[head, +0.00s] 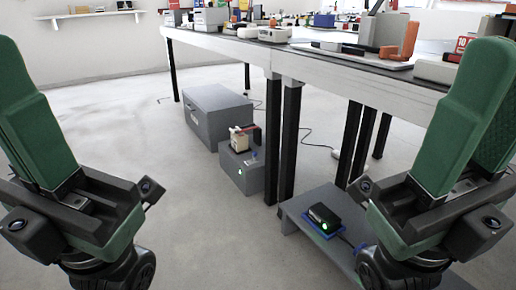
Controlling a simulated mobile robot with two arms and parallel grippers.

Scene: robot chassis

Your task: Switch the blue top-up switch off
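I cannot clearly make out a blue top-up switch. A small black device (325,218) with a lit green light sits on a low grey platform (297,208) at the lower right, with a bluish cable beside it. A grey box (256,178) on the floor under the table also shows a green light and a small bluish mark, too small to read. My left gripper (12,50) with green fingers is raised at the left edge. My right gripper (497,55) is raised at the right edge, above and right of the platform. Neither visibly touches anything; their finger gaps are unclear.
A long table (225,45) with dark legs carries many boxes and an orange item (410,40). A larger grey chest (217,112) stands on the floor under it. A cream item (240,137) sits on the grey box.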

